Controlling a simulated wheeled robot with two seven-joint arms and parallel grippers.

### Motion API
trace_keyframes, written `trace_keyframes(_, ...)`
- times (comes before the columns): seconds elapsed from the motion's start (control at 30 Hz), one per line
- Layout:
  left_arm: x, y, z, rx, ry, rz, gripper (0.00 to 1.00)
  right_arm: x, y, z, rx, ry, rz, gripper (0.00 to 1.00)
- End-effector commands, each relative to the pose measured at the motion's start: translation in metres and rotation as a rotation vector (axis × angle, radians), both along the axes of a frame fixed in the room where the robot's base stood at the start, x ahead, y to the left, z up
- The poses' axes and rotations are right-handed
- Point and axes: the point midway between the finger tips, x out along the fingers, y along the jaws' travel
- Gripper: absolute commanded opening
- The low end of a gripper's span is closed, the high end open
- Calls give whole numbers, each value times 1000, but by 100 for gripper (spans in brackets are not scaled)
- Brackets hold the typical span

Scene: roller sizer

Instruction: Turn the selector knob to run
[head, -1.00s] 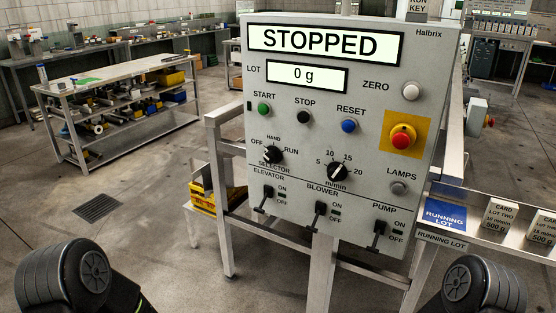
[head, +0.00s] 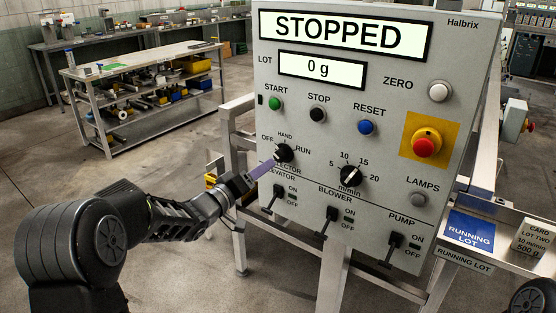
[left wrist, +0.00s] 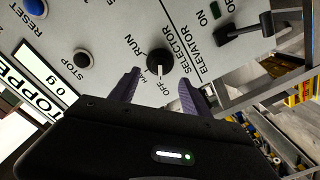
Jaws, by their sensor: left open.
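The black selector knob (head: 284,153) is on the grey control panel (head: 385,120), below the start button. Its white mark points toward the OFF side, and RUN is printed to its right. The knob also shows in the left wrist view (left wrist: 160,61), with its mark toward OFF. My left gripper (head: 264,168) is at the lower left of the knob, partly covering the selector lettering. In the left wrist view my left gripper (left wrist: 159,77) is open, with its purple fingers apart and the knob just beyond and between their tips. Contact cannot be told. My right gripper is out of view.
The elevator switch (head: 273,199) is just below my left gripper, with the blower switch (head: 329,220) to its right. The speed knob (head: 352,175) and the red emergency stop (head: 426,143) are further right. The display (head: 344,35) reads STOPPED.

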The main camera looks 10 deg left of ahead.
Motion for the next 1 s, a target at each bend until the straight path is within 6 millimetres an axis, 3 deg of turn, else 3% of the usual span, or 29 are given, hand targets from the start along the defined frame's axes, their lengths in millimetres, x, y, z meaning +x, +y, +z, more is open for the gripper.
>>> trace_keyframes(0.23,13,-5,0,3,1,-1,55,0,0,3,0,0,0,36)
trace_keyframes(0.63,66,-26,0,4,1,1,55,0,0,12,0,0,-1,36)
trace_keyframes(1.0,72,-29,-1,1,1,1,55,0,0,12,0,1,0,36)
